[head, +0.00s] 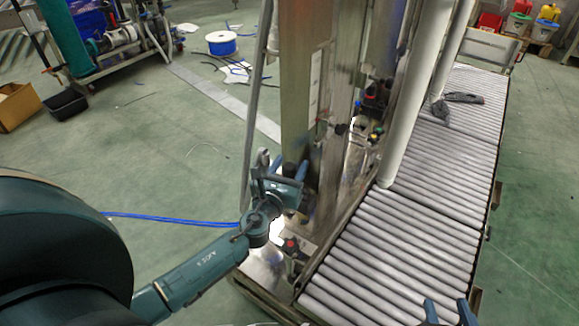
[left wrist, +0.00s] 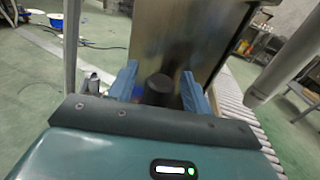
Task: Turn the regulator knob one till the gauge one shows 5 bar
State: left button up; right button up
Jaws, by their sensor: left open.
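My left gripper (head: 289,168) is at the front of the steel column in the head view, with its fingers spread. In the left wrist view a dark round knob (left wrist: 159,90) stands between the two blue fingers of the left gripper (left wrist: 160,84), with no clear contact on either side. In the head view that knob is hidden behind the gripper. I cannot tell which regulator it is. No readable gauge face shows. My right gripper (head: 449,311) is at the bottom edge of the head view, over the rollers, with its two blue fingers apart and nothing between them.
The steel column (head: 300,95) rises behind the left gripper. A roller conveyor (head: 400,240) runs along its right side, with a pale pipe (head: 408,130) standing over it. A dark-and-red fitting (head: 291,246) sits low on the steel base. The green floor at left is mostly clear.

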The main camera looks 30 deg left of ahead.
pick_arm(q)
jog(key=c, duration=0.9)
jog(key=shift+c, duration=0.2)
